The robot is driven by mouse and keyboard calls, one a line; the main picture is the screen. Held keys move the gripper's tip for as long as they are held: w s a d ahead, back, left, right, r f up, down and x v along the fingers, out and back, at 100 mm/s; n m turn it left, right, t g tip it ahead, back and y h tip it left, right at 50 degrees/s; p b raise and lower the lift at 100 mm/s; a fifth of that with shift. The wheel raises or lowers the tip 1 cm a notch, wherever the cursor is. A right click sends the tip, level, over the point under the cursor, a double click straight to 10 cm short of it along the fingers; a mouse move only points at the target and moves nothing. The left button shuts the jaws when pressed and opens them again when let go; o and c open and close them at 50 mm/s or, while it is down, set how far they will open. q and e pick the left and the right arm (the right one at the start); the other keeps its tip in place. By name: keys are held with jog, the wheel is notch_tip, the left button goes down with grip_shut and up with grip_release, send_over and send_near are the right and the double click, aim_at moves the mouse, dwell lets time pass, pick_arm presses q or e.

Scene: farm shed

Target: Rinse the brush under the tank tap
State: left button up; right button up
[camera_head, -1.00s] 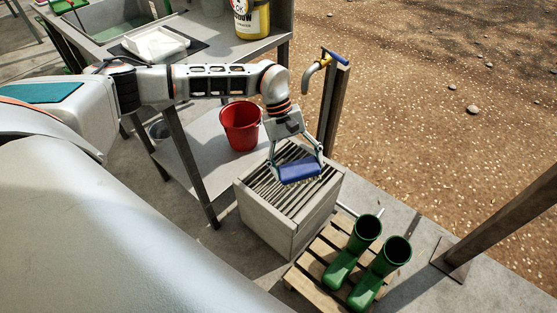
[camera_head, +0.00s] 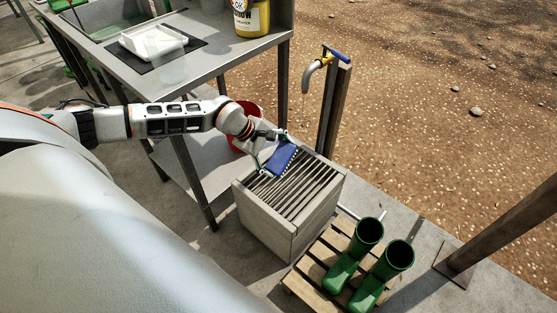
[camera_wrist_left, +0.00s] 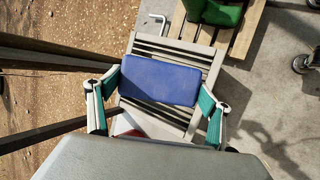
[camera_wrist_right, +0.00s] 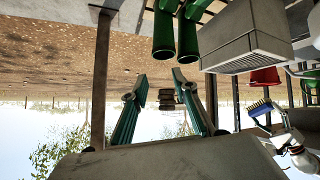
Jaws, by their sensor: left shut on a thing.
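My left gripper (camera_head: 273,156) is shut on the blue brush (camera_head: 283,160), holding it tilted above the slatted top of the grey drain box (camera_head: 268,217). In the left wrist view the flat blue back of the brush (camera_wrist_left: 160,80) lies between the green fingers of the gripper (camera_wrist_left: 158,88). The brush also shows in the right wrist view (camera_wrist_right: 260,107), bristles partly visible. The tank tap (camera_head: 312,75), with a curved spout and blue handle, is on a post behind the box, up and right of the brush. A faint thin line shows below its spout. My right gripper (camera_wrist_right: 160,82) is open and empty.
Green boots (camera_head: 365,255) stand on a wooden pallet (camera_head: 313,272) in front of the box. A red bucket (camera_head: 247,111) sits on the bench's lower shelf, partly behind my left arm. A white tray (camera_head: 153,41) and yellow container (camera_head: 252,18) are on the bench top.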

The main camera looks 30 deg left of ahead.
aim_at(283, 152)
pick_arm(q)
jog(key=shift+w+a+f+b, duration=0.1)
jog(key=shift+w+f+b, duration=0.4)
jog(key=shift+w, duration=0.25)
jog(key=shift+w+a+f+b, duration=0.1)
jog(key=shift+w+f+b, duration=0.05)
jog(key=shift+w+b, duration=0.35)
jog(key=shift+w+a+f+b, duration=0.1)
jog(key=shift+w+b, duration=0.15)
jog(key=shift+w, duration=0.3)
jog(key=w+b, duration=0.2)
jog(key=w, duration=0.1)
jog(key=shift+a+f, duration=0.2)
jog(key=shift+f, duration=0.1)
jog(key=w+b, duration=0.1)
jog(key=w, duration=0.2)
jog(key=w+a+b, duration=0.1)
jog(key=w, duration=0.1)
jog(key=shift+f+b, duration=0.1)
jog(key=shift+b, duration=0.2)
pick_arm(e)
jog(key=w+a, duration=0.1)
jog(key=w+a+y, duration=0.1)
jog(key=shift+a+r+t, duration=0.1)
jog(key=shift+a+t, duration=0.2)
jog(key=shift+a, duration=0.05)
